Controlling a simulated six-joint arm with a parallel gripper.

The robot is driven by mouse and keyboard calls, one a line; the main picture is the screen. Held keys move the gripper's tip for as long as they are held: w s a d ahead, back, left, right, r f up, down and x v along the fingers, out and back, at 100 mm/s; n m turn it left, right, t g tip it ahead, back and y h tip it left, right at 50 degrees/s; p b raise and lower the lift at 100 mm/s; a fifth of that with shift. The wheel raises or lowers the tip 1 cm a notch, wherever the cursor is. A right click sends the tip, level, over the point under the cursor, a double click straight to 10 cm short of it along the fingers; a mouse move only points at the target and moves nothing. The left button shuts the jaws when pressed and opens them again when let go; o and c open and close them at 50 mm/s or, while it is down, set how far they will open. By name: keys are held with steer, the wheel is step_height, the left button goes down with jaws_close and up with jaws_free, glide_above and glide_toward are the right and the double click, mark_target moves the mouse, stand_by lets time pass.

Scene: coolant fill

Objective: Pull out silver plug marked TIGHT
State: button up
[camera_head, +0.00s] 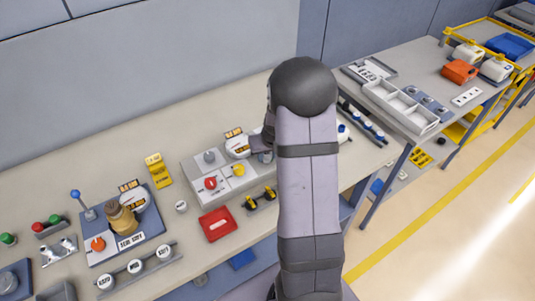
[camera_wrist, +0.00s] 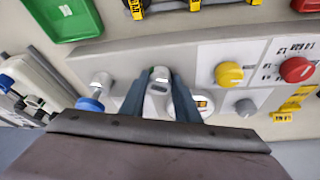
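The two dark fingers of my gripper (camera_wrist: 161,82) stand on either side of a silver-grey plug-like piece (camera_wrist: 159,75) at the grey panel (camera_wrist: 130,56) in the wrist view. Little or no gap shows between the fingers and this piece. I cannot tell whether they press on it. No TIGHT marking is readable. Another silver plug (camera_wrist: 245,107) sits on the panel to the right, apart from the fingers; it also shows in the head view (camera_head: 209,156). In the head view my arm hides the fingers and the panel's right part.
A blue-tipped lever (camera_wrist: 90,104) is close left of the fingers. A white gauge (camera_wrist: 203,105) is close right, partly hidden. Yellow (camera_wrist: 229,74) and red (camera_wrist: 296,69) knobs sit further right. A green tray (camera_wrist: 64,17) and a red tray (camera_head: 217,223) lie nearby.

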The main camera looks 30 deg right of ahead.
mark_target(268, 155)
steer(key=o, duration=0.4)
steer(key=shift+c, duration=1)
steer(key=shift+w+r, duration=0.1)
steer(key=shift+r, duration=0.15)
steer(key=shift+r+p, duration=0.2)
steer(key=shift+p, duration=0.15)
steer(key=shift+r+p, duration=1.6)
steer(key=shift+r, duration=0.4)
